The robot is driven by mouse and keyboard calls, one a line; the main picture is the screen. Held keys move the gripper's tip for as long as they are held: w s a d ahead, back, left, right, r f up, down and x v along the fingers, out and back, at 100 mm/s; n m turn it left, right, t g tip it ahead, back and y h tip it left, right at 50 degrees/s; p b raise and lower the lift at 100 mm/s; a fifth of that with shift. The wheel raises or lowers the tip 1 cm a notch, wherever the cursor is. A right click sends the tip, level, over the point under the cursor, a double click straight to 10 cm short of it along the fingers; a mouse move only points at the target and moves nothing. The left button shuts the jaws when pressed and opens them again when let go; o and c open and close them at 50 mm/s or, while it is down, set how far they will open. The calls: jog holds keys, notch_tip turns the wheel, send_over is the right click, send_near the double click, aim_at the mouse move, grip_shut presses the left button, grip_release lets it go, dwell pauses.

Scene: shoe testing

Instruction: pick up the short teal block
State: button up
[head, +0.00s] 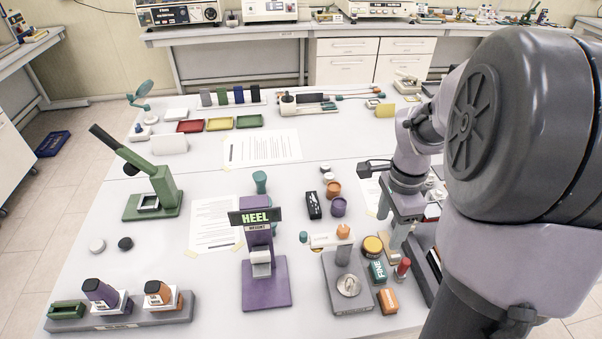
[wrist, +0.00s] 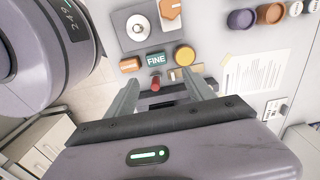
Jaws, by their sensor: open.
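The short teal block (head: 378,271), with "FINE" on it, stands on the table right of the grey dial stand. It also shows in the wrist view (wrist: 156,59), just beyond the fingertips. My gripper (head: 397,238) hangs at the right of the table, fingers pointing down, with the block beside it in the picture. In the wrist view my gripper (wrist: 163,78) is open, its fingers spread, with nothing held. A red-topped piece (wrist: 155,83) shows between the fingers. The gap between the fingers and the teal block is hard to judge.
A yellow-topped round pot (head: 372,246) and an orange block (head: 388,301) stand close to the teal block. The grey dial stand (head: 345,284) is left of it, with the purple "HEEL" press (head: 265,285) farther left. A dark tray edge lies to the right, partly hidden by my arm.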

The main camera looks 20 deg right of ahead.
jog(key=b, duration=0.5)
send_over(381, 268)
notch_tip(381, 268, down, 12)
jog(key=shift+d+r, duration=0.1)
notch_tip(381, 268, down, 6)
jog(key=shift+r+b, duration=0.1)
jog(key=shift+b, duration=1.1)
jog(key=shift+r, duration=0.1)
